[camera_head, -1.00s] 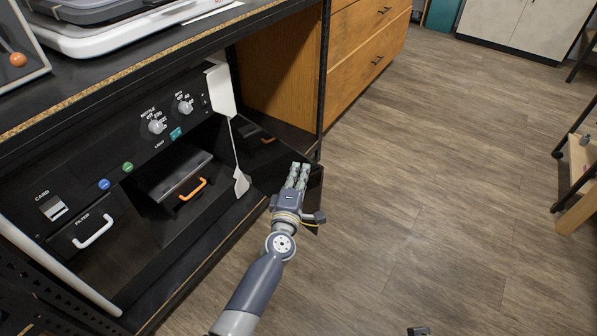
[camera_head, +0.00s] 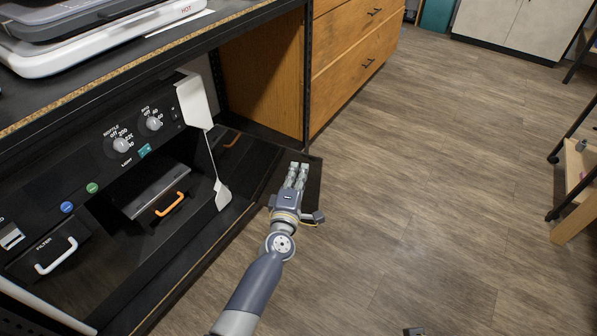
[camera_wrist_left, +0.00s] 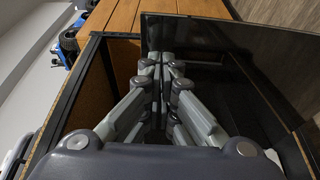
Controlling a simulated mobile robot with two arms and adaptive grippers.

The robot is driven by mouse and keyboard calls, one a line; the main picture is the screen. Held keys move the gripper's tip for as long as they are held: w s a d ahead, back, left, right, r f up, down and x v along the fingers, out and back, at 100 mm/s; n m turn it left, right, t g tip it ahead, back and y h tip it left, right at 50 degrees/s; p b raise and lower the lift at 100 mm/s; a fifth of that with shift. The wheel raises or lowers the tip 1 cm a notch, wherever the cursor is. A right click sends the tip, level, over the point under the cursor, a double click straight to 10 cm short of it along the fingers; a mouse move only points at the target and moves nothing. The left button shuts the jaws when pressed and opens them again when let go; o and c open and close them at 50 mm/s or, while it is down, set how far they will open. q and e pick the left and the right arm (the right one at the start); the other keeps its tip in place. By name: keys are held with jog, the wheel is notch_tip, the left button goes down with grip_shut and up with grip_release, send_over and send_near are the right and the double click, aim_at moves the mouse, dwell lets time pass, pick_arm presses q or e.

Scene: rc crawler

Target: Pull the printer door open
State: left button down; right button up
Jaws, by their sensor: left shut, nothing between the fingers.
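The printer (camera_head: 40,215) is a black cabinet under the bench, its front uncovered, with knobs and an orange-handled part inside. Its door (camera_head: 258,158) is a dark glossy panel, swung outward from the printer's right side past white hinge-side pieces. My left gripper (camera_head: 298,168) is shut and empty, its fingers over the door's outer part near the free edge. In the left wrist view the shut fingers (camera_wrist_left: 162,65) point toward the door (camera_wrist_left: 235,60), which spreads beyond and to their right. I cannot tell whether they touch it.
The bench top (camera_head: 140,62) overhangs the printer. Wooden drawers (camera_head: 350,60) stand beyond the door. The floor (camera_head: 430,190) to the right is wide and clear. A wooden-shelved cart (camera_head: 578,165) stands at the far right.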

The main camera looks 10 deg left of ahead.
pick_arm(q)
jog(key=shift+s, duration=0.15)
jog(key=s+a, duration=0.1)
jog(key=s, duration=1)
jog(key=shift+s, duration=0.35)
pick_arm(e)
jog(key=shift+w+d+r, duration=0.1)
jog(key=shift+w+r, duration=0.15)
jog(key=shift+w, duration=0.05)
